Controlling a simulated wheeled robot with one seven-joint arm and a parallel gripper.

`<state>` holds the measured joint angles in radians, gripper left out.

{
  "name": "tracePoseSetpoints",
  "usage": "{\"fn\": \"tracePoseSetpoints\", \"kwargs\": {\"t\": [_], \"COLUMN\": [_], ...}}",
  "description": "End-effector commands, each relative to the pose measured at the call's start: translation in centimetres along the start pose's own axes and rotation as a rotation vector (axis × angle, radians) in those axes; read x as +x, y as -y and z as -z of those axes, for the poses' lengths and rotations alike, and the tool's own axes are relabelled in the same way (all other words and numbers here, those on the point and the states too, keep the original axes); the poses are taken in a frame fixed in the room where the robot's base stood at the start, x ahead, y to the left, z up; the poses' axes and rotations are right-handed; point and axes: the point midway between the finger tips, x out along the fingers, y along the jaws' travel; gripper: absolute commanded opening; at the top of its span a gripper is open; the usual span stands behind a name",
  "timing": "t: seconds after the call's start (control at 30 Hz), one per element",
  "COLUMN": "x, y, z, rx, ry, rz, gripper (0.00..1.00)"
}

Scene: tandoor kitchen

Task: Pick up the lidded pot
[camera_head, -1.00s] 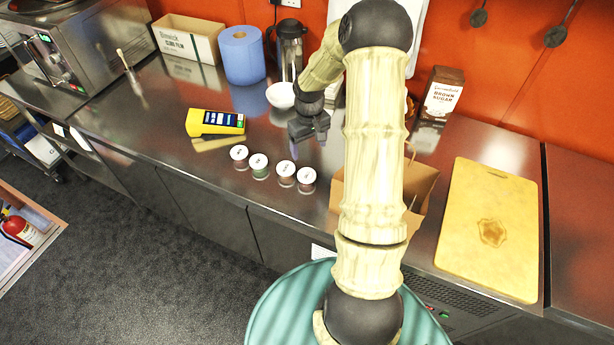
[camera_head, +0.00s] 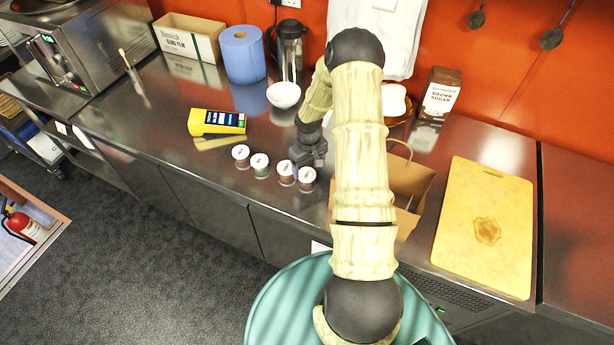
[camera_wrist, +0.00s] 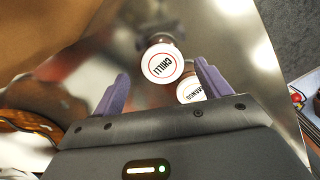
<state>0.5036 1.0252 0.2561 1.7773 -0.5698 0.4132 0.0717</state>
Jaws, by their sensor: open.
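Several small pots with white lids stand in a slanting row on the steel counter in the head view, among them the front right pot (camera_head: 307,180) and the one beside it (camera_head: 286,172). My gripper (camera_head: 314,157) is open and empty just behind these two. In the wrist view a pot lid marked CHILLI (camera_wrist: 162,63) lies between and beyond my fingers (camera_wrist: 161,76). A second white lid (camera_wrist: 191,90) is beside it, partly hidden by the right finger. I cannot tell whether the fingers touch either pot.
A brown paper bag (camera_head: 412,188) stands close to the right, behind my arm. A white bowl (camera_head: 283,95) and a dark flask (camera_head: 290,45) are behind. A yellow device (camera_head: 212,122) lies left. A yellow cutting board (camera_head: 484,225) lies far right.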

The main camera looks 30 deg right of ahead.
Motion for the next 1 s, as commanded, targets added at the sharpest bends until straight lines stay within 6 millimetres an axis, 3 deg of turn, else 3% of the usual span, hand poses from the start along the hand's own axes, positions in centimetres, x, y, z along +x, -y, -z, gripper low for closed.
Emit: {"fn": "tracePoseSetpoints", "kwargs": {"t": [0.17, 0.6, 1.0], "x": [0.5, 4.8, 5.2], "y": [0.1, 0.2, 0.2], "z": [0.2, 0.7, 0.7], "rx": [-0.001, -0.001, 0.000], "ry": [0.001, 0.001, 0.000], "rz": [0.001, 0.000, 0.000], "gripper": [0.76, 0.76, 0.76]}}
